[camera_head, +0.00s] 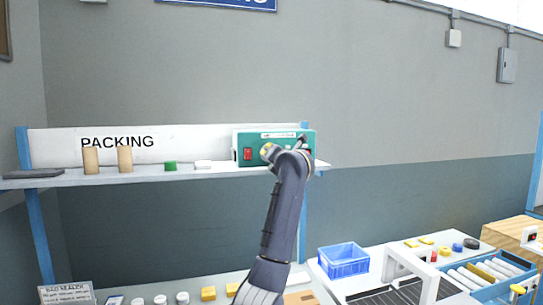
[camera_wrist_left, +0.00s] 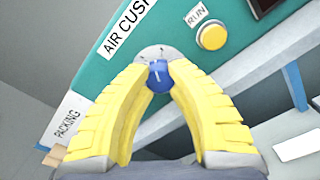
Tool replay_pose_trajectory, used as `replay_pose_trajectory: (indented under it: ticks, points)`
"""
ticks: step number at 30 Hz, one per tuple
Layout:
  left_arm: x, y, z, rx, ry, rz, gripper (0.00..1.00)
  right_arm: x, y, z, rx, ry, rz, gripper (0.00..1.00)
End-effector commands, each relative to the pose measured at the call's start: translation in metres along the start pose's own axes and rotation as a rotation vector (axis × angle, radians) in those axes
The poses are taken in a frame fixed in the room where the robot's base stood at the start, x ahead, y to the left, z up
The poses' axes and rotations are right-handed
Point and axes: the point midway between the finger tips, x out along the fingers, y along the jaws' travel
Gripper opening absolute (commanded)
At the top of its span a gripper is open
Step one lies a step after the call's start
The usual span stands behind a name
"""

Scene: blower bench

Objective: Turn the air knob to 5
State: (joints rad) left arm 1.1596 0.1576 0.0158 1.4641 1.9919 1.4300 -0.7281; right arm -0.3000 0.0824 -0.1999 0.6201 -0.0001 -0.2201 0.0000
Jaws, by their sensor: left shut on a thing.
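The air knob (camera_wrist_left: 158,76) is a small blue knob on a pale round dial (camera_wrist_left: 150,53) in the left wrist view. It sits on the teal face of the air cushion machine (camera_head: 241,140), which stands on the shelf in the head view. My left gripper (camera_wrist_left: 157,80) has its two yellow fingers closed on the knob from both sides. The dial marks are too small to read, so the knob's setting cannot be told. In the head view my left arm covers part of the machine's front and hides the knob. My right gripper is not in view.
Beside the knob is a yellow RUN button (camera_wrist_left: 211,37). A red switch (camera_head: 248,153) is on the machine's front. The shelf (camera_head: 60,181) also holds tan cylinders (camera_head: 125,159), a green item (camera_head: 170,166) and a white one (camera_head: 203,164). A blue crate (camera_head: 343,260) stands below right.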

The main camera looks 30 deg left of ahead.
Motion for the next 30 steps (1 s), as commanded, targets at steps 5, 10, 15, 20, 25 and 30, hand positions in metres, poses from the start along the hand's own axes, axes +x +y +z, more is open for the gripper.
replay_pose_trajectory:
  ticks: [5, 10, 15, 20, 25, 30]
  points:
    - [0.0012, -0.0034, -0.0040, 0.169, 0.007, -0.006, 0.00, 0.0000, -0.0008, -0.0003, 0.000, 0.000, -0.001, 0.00]
    - [0.0012, -0.0032, -0.0040, 0.330, 0.007, -0.007, 0.00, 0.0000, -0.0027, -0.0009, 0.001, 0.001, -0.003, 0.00]
    - [0.0013, -0.0030, -0.0041, 0.492, 0.007, -0.007, 0.00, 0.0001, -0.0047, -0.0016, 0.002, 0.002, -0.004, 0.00]
    - [0.0016, -0.0021, -0.0043, 0.644, 0.007, -0.007, 0.00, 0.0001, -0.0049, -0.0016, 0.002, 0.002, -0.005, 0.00]
    - [0.0014, -0.0020, -0.0038, 0.803, 0.006, -0.007, 0.00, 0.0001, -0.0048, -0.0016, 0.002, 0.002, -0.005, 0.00]
    - [0.0017, -0.0014, -0.0039, 0.946, 0.007, -0.007, 0.00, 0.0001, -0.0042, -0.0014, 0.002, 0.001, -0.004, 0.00]
